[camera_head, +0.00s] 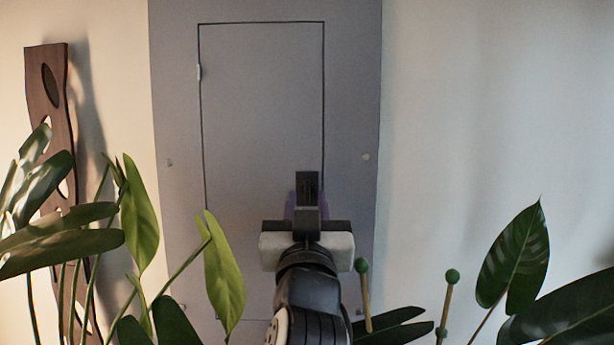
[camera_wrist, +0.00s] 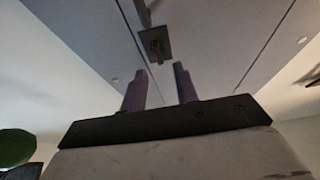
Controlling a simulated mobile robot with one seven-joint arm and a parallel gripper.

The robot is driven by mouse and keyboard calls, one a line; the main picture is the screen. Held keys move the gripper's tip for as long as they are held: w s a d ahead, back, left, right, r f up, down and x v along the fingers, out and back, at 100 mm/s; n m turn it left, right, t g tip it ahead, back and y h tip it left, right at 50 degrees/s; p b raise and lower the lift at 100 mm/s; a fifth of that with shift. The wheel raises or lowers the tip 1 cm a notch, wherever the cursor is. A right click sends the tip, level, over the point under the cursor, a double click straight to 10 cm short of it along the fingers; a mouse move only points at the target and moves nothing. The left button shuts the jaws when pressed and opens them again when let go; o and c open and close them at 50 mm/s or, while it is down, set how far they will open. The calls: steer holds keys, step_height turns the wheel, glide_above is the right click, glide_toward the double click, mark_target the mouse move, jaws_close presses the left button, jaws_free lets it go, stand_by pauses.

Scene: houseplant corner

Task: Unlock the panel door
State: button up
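The panel door (camera_head: 262,100) is a grey, flush door outlined by a dark seam, with a small hinge at its left edge. It looks shut. In the wrist view a dark lock plate (camera_wrist: 155,45) sits on the door, with a bar at it reaching toward the top edge. My gripper (camera_head: 307,200) is in front of the door's lower right part. Its two purple fingers, also in the wrist view (camera_wrist: 159,68), stand apart with nothing between them, short of the plate. In the head view my gripper hides the lock area; whether the dark upright piece there is mine I cannot tell.
The door is set in a wider grey panel (camera_head: 353,90) with screws. Leafy plants (camera_head: 140,215) stand at the lower left and lower right (camera_head: 517,255). Green-tipped stakes (camera_head: 450,290) rise at the right. A brown wooden board (camera_head: 50,100) leans at the left wall.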

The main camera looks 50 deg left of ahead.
mark_target(307, 186)
steer(key=shift+p+x, duration=0.45)
steer(key=shift+x, duration=1.35)
jaws_close()
